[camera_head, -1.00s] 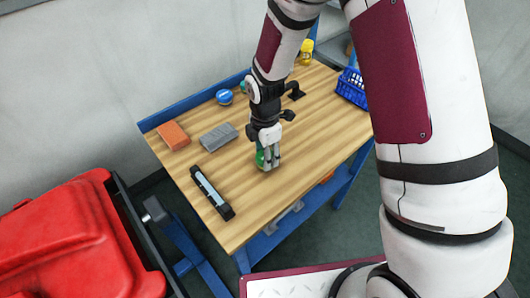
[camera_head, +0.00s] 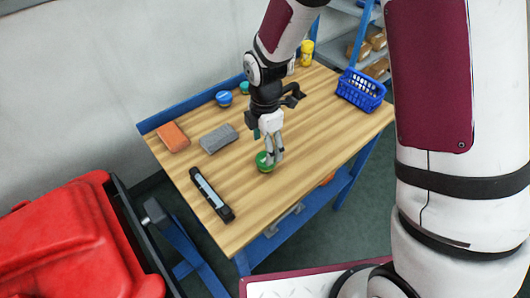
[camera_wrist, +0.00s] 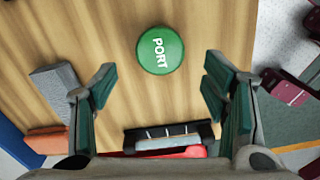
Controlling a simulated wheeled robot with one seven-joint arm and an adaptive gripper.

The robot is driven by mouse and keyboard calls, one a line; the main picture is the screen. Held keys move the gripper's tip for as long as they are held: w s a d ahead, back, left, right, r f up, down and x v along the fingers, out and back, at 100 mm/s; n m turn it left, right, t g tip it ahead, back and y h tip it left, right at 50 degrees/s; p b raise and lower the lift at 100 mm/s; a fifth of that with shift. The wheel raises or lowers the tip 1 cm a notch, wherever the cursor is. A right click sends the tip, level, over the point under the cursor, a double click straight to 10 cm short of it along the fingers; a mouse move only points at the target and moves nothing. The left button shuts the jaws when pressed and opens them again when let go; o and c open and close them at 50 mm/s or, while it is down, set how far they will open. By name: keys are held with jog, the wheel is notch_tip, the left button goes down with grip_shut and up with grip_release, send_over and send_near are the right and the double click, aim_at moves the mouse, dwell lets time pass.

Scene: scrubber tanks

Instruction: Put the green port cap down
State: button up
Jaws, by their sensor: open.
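In the head view the cap (camera_head: 264,162) sits near the table's front edge, just below my gripper. My gripper (camera_head: 273,158) is open and above the cap. In the wrist view the two green-padded fingers of my gripper (camera_wrist: 160,88) are spread wide, with nothing between them. The cap is clear of both fingers in that view.
The wooden table (camera_head: 310,120) holds a grey block (camera_head: 218,139), an orange block (camera_head: 173,137), a black-framed level-like bar (camera_head: 212,194), a blue round cap (camera_head: 224,98), a blue basket (camera_head: 360,90) and a yellow container (camera_head: 307,52). Bare wood surrounds the cap.

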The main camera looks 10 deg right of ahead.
notch_tip(320, 180, up, 7)
jog(key=shift+r, duration=0.2)
jog(key=s+d+r+m+t, duration=0.25)
jog(key=d+r+m, duration=0.3)
jog(key=r, duration=0.35)
jog(key=s+d+r+m+t, duration=0.1)
jog(key=s+d+r+m, duration=0.3)
jog(key=s+m, duration=0.4)
jog(key=s+d+r+m+t, duration=0.1)
jog(key=s+d+r+m, duration=0.3)
jog(key=s+r+m, duration=0.3)
jog(key=shift+s+m+t, duration=0.35)
jog(key=shift+s+m, duration=0.7)
jog(key=shift+s, duration=0.15)
jog(key=shift+c, duration=0.3)
